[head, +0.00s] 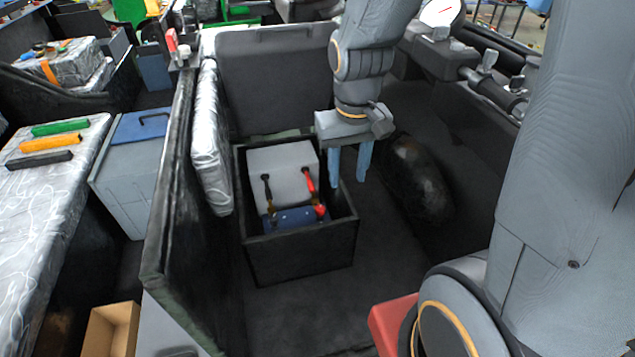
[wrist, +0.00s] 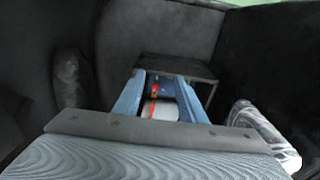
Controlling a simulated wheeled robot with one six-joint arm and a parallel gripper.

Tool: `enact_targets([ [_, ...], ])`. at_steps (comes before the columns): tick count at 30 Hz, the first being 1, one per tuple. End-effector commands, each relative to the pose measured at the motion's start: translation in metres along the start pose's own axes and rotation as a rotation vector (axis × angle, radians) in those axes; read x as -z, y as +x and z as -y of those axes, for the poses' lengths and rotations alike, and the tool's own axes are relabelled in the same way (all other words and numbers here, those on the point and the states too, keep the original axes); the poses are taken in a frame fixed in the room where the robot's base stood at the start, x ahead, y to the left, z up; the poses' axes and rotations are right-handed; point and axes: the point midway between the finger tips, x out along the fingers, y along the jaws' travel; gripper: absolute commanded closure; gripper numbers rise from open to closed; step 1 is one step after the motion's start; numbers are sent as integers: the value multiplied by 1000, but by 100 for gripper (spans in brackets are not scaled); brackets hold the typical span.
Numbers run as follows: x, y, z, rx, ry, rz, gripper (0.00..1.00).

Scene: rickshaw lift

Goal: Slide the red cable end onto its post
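The red cable end (head: 320,210) is at the front right of the open black box (head: 300,262) in the head view, near a blue panel (head: 290,219). Its red cable (head: 308,180) runs over a light grey block (head: 270,165). A black cable (head: 267,188) lies to its left. I cannot tell whether the red end touches its post. My gripper (head: 348,183) hangs beside the box's right rim, with its blue fingers apart and nothing between them. The wrist view shows the red cable (wrist: 153,100) beyond the open fingers (wrist: 159,100).
A tall dark panel (head: 168,190) and a silver-wrapped pad (head: 210,140) stand left of the box. A dark rounded hump (head: 418,180) lies to the right of my gripper. The dark floor (head: 290,310) in front of the box is clear.

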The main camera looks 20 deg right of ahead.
Motion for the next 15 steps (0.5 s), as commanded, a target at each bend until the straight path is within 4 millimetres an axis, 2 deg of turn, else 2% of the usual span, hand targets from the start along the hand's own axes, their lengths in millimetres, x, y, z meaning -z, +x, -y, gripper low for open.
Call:
enact_targets([
  [1, 28, 27, 2, -7, -5, 8, 63],
  [6, 117, 94, 7, -44, -13, 32, 63],
  [12, 212, 180, 14, -98, -11, 53, 63],
  [15, 250, 221, 17, -125, -7, 60, 63],
])
